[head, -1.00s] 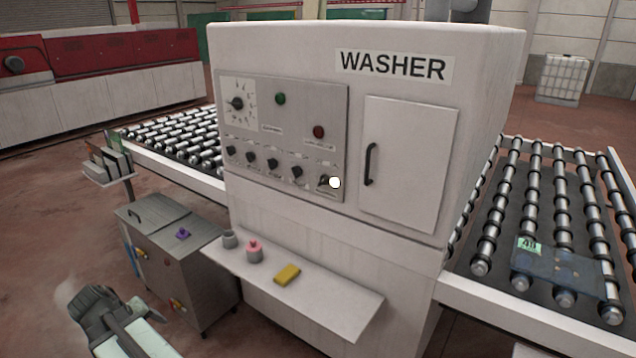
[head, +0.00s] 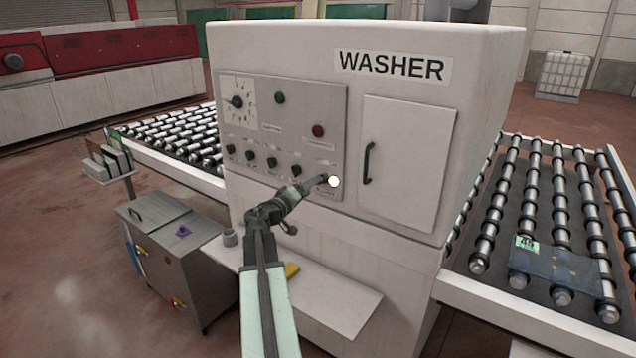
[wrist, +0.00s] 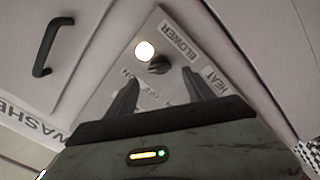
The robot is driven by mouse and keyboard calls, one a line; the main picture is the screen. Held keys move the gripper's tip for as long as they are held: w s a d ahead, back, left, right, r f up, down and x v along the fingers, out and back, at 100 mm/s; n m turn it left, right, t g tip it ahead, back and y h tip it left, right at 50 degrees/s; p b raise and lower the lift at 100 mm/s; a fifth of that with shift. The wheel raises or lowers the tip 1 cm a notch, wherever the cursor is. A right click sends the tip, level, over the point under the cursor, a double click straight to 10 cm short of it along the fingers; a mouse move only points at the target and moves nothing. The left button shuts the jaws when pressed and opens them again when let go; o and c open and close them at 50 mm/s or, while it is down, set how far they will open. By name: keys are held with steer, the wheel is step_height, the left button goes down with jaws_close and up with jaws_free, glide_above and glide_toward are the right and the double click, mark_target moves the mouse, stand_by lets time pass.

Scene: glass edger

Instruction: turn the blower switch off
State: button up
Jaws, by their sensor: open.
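The blower switch is a small black knob (wrist: 159,65) under the BLOWER label (wrist: 180,45) in the wrist view, beside a lit white lamp (wrist: 145,51). In the head view it is the rightmost of the lower row, largely hidden by my gripper (head: 318,181). My gripper's two dark fingers are open and empty in the wrist view (wrist: 160,77). Their tips are spread to either side just short of the knob, and no contact shows. ON and OFF markings lie near the fingers; I cannot tell which the knob points at.
The washer's panel (head: 335,105) carries several other knobs, a green button (head: 280,98) and a red button (head: 319,131). A door handle (head: 369,163) sticks out to the right. A shelf (head: 345,307) with a yellow item (head: 292,269) juts out below.

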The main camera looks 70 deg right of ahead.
steer(key=x, duration=0.5)
steer(key=shift+d, duration=0.2)
jaws_close()
steer(key=shift+n, duration=0.3)
steer(key=shift+a+f+n, duration=0.1)
steer(key=shift+n, duration=3.2)
steer(key=shift+f+n, duration=0.15)
steer(key=shift+n, duration=3.15)
